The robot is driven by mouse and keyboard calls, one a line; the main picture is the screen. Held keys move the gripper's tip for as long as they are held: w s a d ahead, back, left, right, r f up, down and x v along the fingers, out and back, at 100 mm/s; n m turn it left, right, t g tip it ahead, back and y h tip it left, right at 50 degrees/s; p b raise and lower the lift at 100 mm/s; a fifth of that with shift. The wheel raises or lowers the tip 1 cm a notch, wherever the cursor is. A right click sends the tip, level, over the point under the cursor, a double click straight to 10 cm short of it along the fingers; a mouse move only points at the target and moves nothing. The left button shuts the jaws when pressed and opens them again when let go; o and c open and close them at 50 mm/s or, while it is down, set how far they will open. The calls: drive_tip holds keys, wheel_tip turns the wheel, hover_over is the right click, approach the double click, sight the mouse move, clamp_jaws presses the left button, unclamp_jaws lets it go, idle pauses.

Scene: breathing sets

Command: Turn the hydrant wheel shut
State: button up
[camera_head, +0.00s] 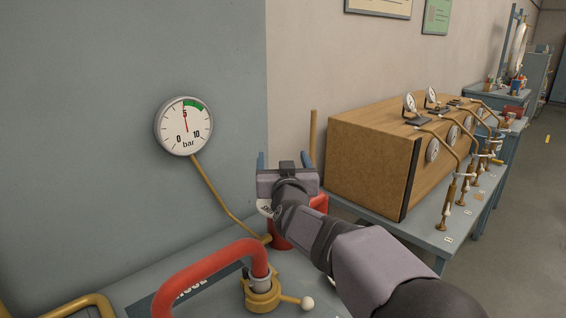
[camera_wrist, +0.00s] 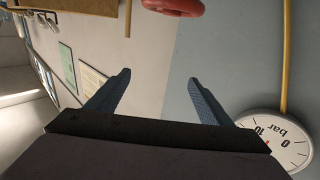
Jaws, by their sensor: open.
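A red rounded part (camera_wrist: 176,6), which looks like part of the hydrant wheel, shows at the top edge of the wrist view, cut off by the frame. In the head view, red parts (camera_head: 319,203) of the hydrant show beside and below my gripper (camera_head: 284,160), which hides most of them. My gripper is open and empty, its two blue fingers apart. In the wrist view the fingers (camera_wrist: 158,80) are also spread, with only wall between them. The red part lies beyond the fingertips, apart from them in the picture.
A round pressure gauge (camera_head: 184,126) on the wall reads about 5 bar. A red curved hose (camera_head: 205,262) meets a brass coupling (camera_head: 262,292) with a white-knobbed lever, left of my arm. A large wooden case (camera_head: 370,150) with gauges stands on a bench to the right.

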drive_tip(key=w+d+n+y+p, duration=0.3)
drive_tip(key=d+n+y+p, duration=0.1)
drive_tip(key=d+p, duration=0.4)
drive_tip(key=s+f+n+g+y, duration=0.1)
drive_tip(key=s+f+g+y, duration=0.1)
drive_tip(key=f, duration=0.1)
drive_tip(key=s+a+f+n+g+y, duration=0.1)
drive_tip(key=s+f+n+g+y, duration=0.1)
drive_tip(key=f+y, duration=0.1)
drive_tip(key=s+a+f+n+g+y, duration=0.1)
drive_tip(key=s+f+g+y, duration=0.1)
drive_tip(key=f, duration=0.2)
drive_tip(key=shift+s+a+f+n+y, duration=0.25)
drive_tip(key=shift+f+n+y, duration=0.05)
drive_tip(key=shift+n+y, duration=0.1)
drive_tip(key=shift+s+a+g, duration=0.2)
drive_tip(key=shift+g, duration=0.1)
drive_tip(key=shift+p+x, duration=0.75)
drive_tip(key=shift+x, duration=2.9)
drive_tip(key=shift+r, duration=0.15)
